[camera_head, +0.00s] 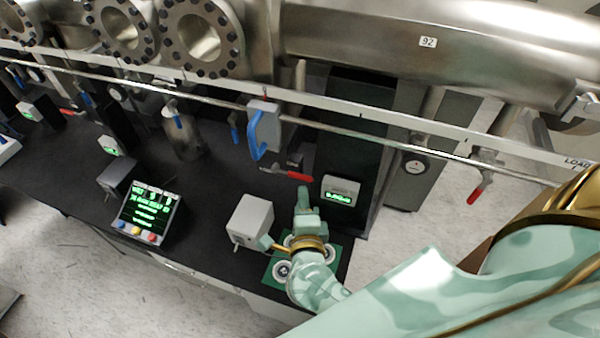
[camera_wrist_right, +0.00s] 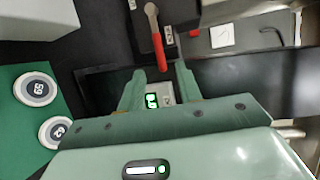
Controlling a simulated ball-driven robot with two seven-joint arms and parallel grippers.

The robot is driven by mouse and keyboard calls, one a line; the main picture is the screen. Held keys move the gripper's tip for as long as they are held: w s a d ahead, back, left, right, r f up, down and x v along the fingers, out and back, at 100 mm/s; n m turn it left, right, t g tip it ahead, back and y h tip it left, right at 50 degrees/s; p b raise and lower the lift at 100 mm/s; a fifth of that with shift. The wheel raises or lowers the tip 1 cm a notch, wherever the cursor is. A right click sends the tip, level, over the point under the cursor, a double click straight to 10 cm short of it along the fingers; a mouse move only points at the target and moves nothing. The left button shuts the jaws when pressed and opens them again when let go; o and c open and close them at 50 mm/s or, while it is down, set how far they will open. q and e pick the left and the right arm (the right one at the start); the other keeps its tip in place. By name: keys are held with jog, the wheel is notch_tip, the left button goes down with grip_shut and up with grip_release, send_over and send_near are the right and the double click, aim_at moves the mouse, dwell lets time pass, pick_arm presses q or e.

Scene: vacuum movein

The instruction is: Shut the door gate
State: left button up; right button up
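No part in view is clearly marked as the door gate. A grey block with a large blue handle (camera_head: 264,130) hangs at the pipe above the black bench. A red-handled lever (camera_head: 292,174) sits just below it; a red lever also shows in the right wrist view (camera_wrist_right: 158,28). My right gripper (camera_head: 303,192) is over the bench's right end, below the red lever and left of a small green-lit display box (camera_head: 340,190). In the right wrist view its two fingers (camera_wrist_right: 160,78) stand apart, with a lit display seen between them. My left gripper is out of view.
A grey box (camera_head: 250,220) and a green mat (camera_head: 277,271) with round numbered discs are close beside my right gripper. A control panel (camera_head: 149,212) stands farther left. A long pipe (camera_head: 350,133) runs across above the bench. Pale floor (camera_head: 400,235) is open at right.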

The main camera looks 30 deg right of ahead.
aim_at(300, 178)
jog(key=x, duration=0.9)
jog(key=shift+w+d+f, duration=0.15)
jog(key=shift+w, duration=0.05)
grip_shut()
